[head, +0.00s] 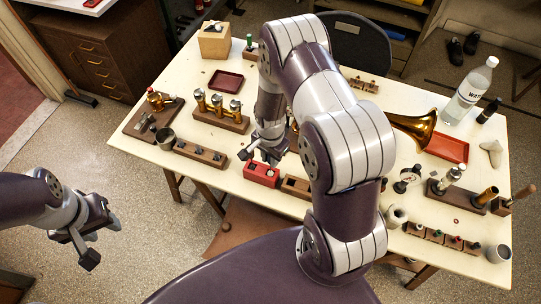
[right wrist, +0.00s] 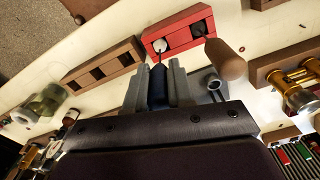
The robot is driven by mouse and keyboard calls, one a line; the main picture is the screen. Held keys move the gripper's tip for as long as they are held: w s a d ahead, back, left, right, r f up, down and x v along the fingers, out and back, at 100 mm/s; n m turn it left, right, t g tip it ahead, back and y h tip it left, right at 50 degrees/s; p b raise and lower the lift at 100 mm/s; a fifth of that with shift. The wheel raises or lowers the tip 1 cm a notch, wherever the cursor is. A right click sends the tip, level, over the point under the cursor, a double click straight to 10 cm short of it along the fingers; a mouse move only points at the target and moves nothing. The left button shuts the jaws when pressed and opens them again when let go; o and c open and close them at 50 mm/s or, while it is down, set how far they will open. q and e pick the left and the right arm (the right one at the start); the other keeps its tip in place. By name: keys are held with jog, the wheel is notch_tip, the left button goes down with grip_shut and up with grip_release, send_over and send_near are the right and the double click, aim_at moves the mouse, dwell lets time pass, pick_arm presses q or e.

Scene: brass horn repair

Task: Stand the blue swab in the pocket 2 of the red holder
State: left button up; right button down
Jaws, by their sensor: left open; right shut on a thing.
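The red holder (head: 262,174) stands near the front edge of the table and also shows in the right wrist view (right wrist: 178,36). My right gripper (right wrist: 157,88) is shut on the blue swab (right wrist: 158,86). The swab's thin shaft points toward the holder, and its pale tip shows at one pocket opening. I cannot tell whether the tip is inside or just above the pocket. In the head view my right gripper (head: 262,153) is just behind the holder, and the swab cannot be made out. My left gripper (head: 86,240) is open and empty, off the table's left side.
A wooden-handled tool (right wrist: 225,60) leans at another opening of the red holder, close to my right gripper. A brown block with square pockets (right wrist: 103,65) stands beside the holder. A wooden block with pegs (head: 200,153) is to the left. A brass horn bell (head: 415,127) lies right.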

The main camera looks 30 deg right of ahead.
jog(key=shift+f+b, duration=0.3)
jog(key=shift+f, duration=0.15)
jog(key=c, duration=0.9)
grip_release()
notch_tip(320, 180, up, 13)
jog(key=shift+f+b, duration=0.1)
jog(key=shift+b, duration=0.55)
